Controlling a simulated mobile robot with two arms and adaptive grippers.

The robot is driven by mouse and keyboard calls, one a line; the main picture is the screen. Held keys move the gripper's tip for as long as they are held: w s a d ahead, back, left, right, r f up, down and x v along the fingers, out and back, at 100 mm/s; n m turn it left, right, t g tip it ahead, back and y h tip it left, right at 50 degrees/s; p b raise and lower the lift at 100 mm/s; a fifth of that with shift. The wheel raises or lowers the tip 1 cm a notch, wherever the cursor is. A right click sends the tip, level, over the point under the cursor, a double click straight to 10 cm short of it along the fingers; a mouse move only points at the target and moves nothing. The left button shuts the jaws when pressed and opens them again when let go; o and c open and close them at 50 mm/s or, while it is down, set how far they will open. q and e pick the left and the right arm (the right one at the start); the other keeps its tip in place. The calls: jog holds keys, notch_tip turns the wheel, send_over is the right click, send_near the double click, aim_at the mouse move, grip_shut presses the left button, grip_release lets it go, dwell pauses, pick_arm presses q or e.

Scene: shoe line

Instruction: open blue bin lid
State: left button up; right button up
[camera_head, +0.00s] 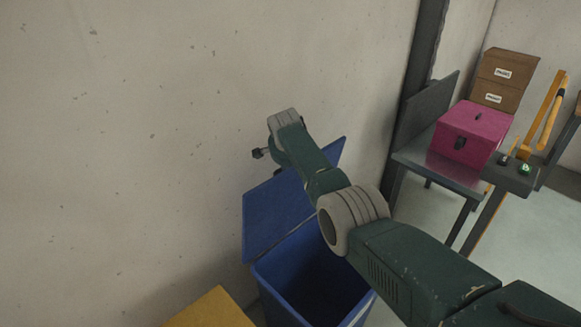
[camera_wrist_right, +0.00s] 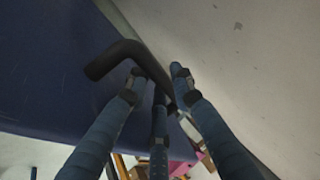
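The blue bin (camera_head: 273,286) stands against the wall, and its dark interior is visible. Its blue lid (camera_head: 268,212) is tilted up toward the wall, well off the opening. The lid also shows in the right wrist view (camera_wrist_right: 45,75), with a black bent handle (camera_wrist_right: 112,60) at its edge. My right arm reaches across the bin, and its gripper (camera_wrist_right: 157,75) is at the lid's edge. Its fingertips lie on both sides of the handle. I cannot tell whether they press on it. My left gripper is not in view.
The wall (camera_head: 130,120) is close behind the lid. A yellow surface (camera_head: 212,312) is at the lower left, beside the bin. On the right, a grey table (camera_head: 425,165) holds a pink box (camera_head: 478,128), with brown boxes (camera_head: 503,72) behind it. Floor is free between bin and table.

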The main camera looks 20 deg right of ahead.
jog(key=v, duration=1.1)
jog(key=shift+r, duration=0.3)
jog(key=shift+s+a+r, duration=0.2)
jog(key=shift+s+r, duration=0.05)
jog(key=shift+f, duration=0.1)
jog(key=shift+w+d, duration=0.1)
jog(key=shift+f, duration=0.15)
